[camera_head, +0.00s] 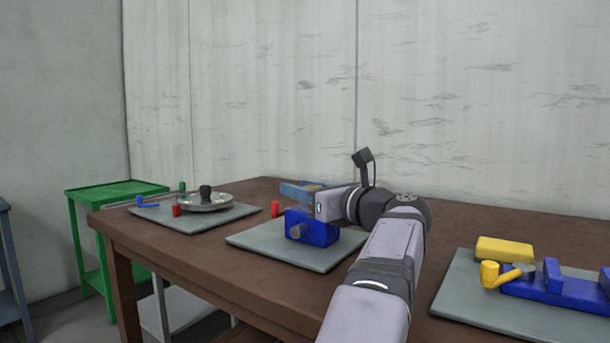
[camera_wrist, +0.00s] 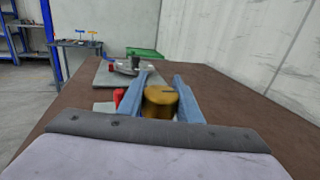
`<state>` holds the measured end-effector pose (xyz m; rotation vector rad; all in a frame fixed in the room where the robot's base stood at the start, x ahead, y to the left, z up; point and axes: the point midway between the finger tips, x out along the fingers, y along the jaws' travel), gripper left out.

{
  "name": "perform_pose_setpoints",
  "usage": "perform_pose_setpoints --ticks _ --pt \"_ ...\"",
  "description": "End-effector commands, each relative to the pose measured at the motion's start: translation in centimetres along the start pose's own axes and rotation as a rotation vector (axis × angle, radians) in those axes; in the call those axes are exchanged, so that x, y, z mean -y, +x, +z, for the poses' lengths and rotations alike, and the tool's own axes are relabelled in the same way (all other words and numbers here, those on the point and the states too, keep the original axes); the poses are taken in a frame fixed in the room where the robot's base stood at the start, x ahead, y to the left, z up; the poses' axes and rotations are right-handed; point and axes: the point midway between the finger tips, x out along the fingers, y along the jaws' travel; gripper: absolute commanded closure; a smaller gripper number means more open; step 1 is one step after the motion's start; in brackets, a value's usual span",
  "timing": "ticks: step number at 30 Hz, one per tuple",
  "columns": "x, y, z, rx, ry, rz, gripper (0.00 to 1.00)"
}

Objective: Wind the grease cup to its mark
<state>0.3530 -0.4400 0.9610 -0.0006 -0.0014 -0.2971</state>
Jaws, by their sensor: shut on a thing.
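The grease cup (camera_wrist: 160,103) is a brass-coloured round cap between the two blue fingers in the wrist view. A short dark line shows on its top. My gripper (camera_wrist: 160,78) is shut on the cup, one finger on each side. In the head view my gripper (camera_head: 300,188) lies level just above a blue block (camera_head: 312,231), which has a grey round boss on its front. There the fingers and gripper body hide the cup. I cannot make out the mark the cup is wound to.
The blue block stands on a grey plate (camera_head: 255,238) with a red peg (camera_head: 275,209). A plate with a silver handwheel (camera_head: 206,202) is at the left. At the right are a yellow block (camera_head: 504,249), a yellow crank (camera_head: 490,274) and a blue vice-like body. Brown tabletop lies bare between plates.

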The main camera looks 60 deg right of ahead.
Motion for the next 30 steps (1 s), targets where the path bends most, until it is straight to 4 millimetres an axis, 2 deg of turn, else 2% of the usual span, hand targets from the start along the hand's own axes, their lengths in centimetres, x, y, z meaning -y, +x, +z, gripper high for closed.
perform_pose_setpoints --ticks 12,30 --pt "-0.7 0.0 0.2 -0.014 0.009 0.278 0.91" --pt "-1.9 -0.5 0.5 -0.009 0.01 0.598 0.91"
